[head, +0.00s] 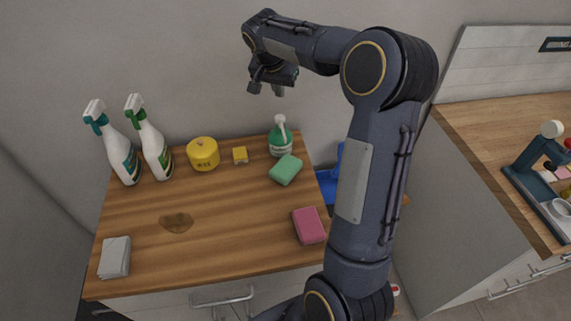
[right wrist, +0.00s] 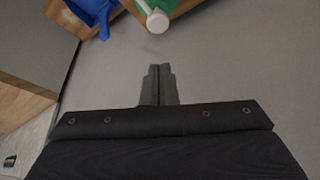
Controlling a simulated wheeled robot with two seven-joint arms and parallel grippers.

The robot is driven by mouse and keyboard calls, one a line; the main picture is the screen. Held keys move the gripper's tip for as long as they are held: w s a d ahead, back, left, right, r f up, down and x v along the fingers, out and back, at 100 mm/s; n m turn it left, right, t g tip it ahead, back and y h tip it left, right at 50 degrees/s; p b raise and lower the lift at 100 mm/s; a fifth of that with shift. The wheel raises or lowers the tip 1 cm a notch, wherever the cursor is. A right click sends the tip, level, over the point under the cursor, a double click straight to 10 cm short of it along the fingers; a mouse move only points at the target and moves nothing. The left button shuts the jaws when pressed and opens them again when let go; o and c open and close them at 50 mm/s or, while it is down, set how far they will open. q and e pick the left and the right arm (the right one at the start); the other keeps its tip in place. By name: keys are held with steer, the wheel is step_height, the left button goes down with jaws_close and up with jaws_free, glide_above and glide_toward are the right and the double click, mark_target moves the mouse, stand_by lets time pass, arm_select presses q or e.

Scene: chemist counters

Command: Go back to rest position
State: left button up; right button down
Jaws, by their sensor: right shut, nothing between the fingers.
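My right arm rises through the middle of the head view, and its gripper (head: 267,88) hangs above and behind the back edge of the wooden counter (head: 230,225). In the right wrist view the right gripper (right wrist: 160,72) has its fingers together with nothing between them. It points at a plain grey surface. My left gripper is in neither view.
The counter holds two spray bottles (head: 124,150) (head: 155,148), a yellow tin (head: 203,154), a green pump bottle (head: 280,140), green (head: 286,169) and pink (head: 309,225) sponges, a small yellow block (head: 240,155), a grey cloth (head: 115,257) and a brown stain (head: 176,222). Another counter (head: 480,130) stands right.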

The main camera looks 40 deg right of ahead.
steer(key=shift+r, duration=0.35)
steer(key=s+a+r+n+t+y, duration=0.25)
steer(key=s+a+n+y, duration=0.2)
steer(key=s+a, duration=0.8)
steer(key=s+a+f+n+y, duration=0.1)
steer(key=s+a+f+n, duration=0.1)
steer(key=s+a, duration=0.3)
steer(key=s+a+f+n+y, duration=0.2)
steer(key=s+a, duration=0.4)
steer(key=s, duration=0.5)
steer(key=shift+s+f+n+t, duration=0.3)
steer(key=shift+f+n+t, duration=0.05)
steer(key=shift+f+n, duration=0.45)
steer(key=shift+r, duration=0.1)
